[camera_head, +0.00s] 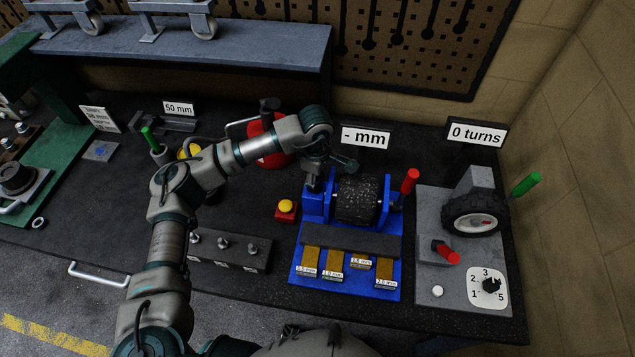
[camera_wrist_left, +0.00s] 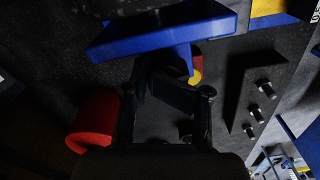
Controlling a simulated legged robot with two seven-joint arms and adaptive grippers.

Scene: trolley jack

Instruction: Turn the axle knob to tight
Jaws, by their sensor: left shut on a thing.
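The blue stand (camera_head: 310,214) holds a dark speckled roller (camera_head: 357,200) on its axle, between two uprights. A red handle (camera_head: 410,181) sticks up at the roller's right. My left gripper (camera_head: 313,182) reaches down at the stand's left upright, at the left end of the axle. It is shut on the axle knob, which the fingers hide. In the left wrist view the dark fingers (camera_wrist_left: 170,92) are close beside the blue stand (camera_wrist_left: 165,38). No mark for tight is readable. My right gripper is out of view.
A yellow-topped red button (camera_head: 286,208) sits left of the stand. A red rounded object (camera_head: 274,155) stands behind my left forearm. A grey unit (camera_head: 435,205) with a wheel, red handle and numbered dial is at the right. Signs read "- mm" (camera_head: 366,138) and "0 turns" (camera_head: 477,133).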

